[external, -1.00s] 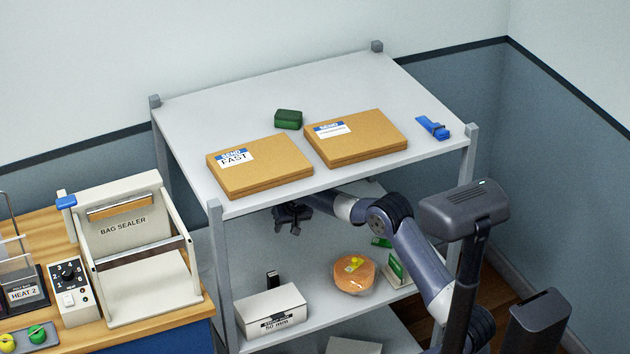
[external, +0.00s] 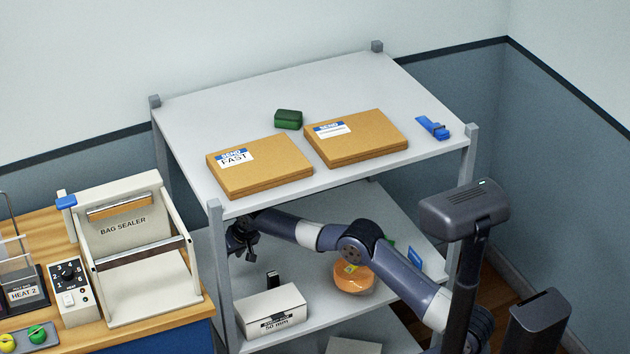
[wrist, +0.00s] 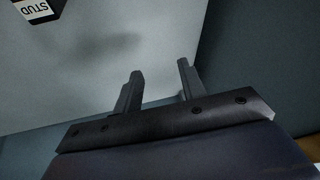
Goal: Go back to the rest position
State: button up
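My gripper (external: 241,240) is under the top shelf board, near the front left post of the shelf unit (external: 222,290), above the middle shelf. In the wrist view, the two fingers of my gripper (wrist: 158,88) stand apart with nothing between them. A grey surface lies beyond them, with a soft shadow on it. My arm reaches in from the right, passing over the middle shelf and partly covering an orange bowl (external: 352,282).
A white box (external: 270,312) and a small black item (external: 273,279), its label reading STUD in the wrist view (wrist: 38,10), sit below my gripper. Two cardboard parcels (external: 260,167) (external: 356,139) lie on the top shelf. A bag sealer (external: 130,250) stands left of the shelves.

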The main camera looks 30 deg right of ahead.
jog(key=f, duration=0.3)
jog(key=a+f, duration=0.1)
jog(key=f, duration=0.2)
jog(key=a+f, duration=0.1)
jog(key=f, duration=0.2)
jog(key=shift+s+b, duration=0.3)
jog(key=shift+s, duration=0.1)
dwell(0.7)
